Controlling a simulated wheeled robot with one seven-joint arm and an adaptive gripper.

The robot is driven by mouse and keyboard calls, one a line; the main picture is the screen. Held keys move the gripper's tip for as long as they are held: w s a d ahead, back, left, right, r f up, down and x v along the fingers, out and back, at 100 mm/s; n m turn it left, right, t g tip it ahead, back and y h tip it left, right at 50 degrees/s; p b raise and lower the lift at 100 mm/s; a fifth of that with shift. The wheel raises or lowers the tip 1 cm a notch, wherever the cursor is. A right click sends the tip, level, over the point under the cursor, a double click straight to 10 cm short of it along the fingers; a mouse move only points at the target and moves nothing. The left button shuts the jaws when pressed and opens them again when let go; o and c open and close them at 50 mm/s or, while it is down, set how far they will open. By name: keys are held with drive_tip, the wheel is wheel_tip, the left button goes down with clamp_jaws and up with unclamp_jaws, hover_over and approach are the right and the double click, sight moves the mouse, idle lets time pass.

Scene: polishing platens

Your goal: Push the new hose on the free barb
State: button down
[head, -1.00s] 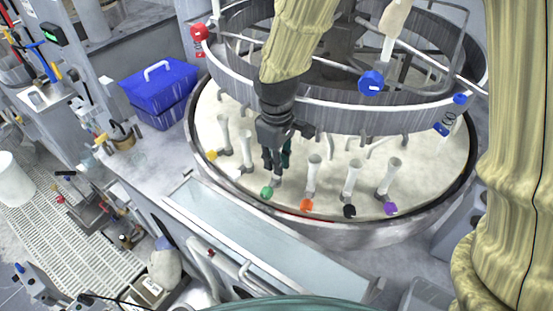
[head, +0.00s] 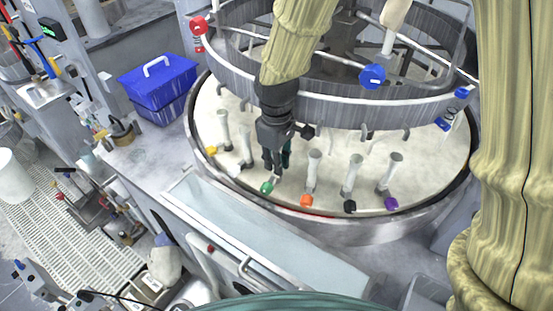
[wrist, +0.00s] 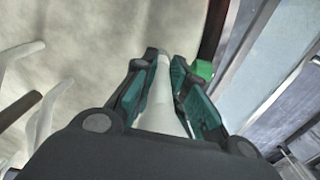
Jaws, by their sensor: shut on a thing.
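My gripper (head: 276,166) points down over the front of the pale round platen (head: 330,192). In the wrist view its teal-padded fingers (wrist: 160,70) are shut on a whitish hose (wrist: 160,112), which runs lengthwise between them. A green tag (head: 267,187) lies at the platen's front rim just below the fingertips; a green piece (wrist: 204,68) shows beside the right finger in the wrist view. The fingers hide the hose's lower end and the barb, so I cannot tell whether they touch.
Pale hoses stand close by, near the orange (head: 306,201), black (head: 350,206), purple (head: 391,204) and yellow (head: 210,150) tags. A metal ring (head: 340,112) hangs above the platen behind my gripper. A blue box (head: 158,82) sits on the counter at left.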

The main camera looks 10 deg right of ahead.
drive_tip(key=shift+f, duration=0.45)
drive_tip(key=c, duration=1.3)
unclamp_jaws()
drive_tip(key=shift+c, duration=0.2)
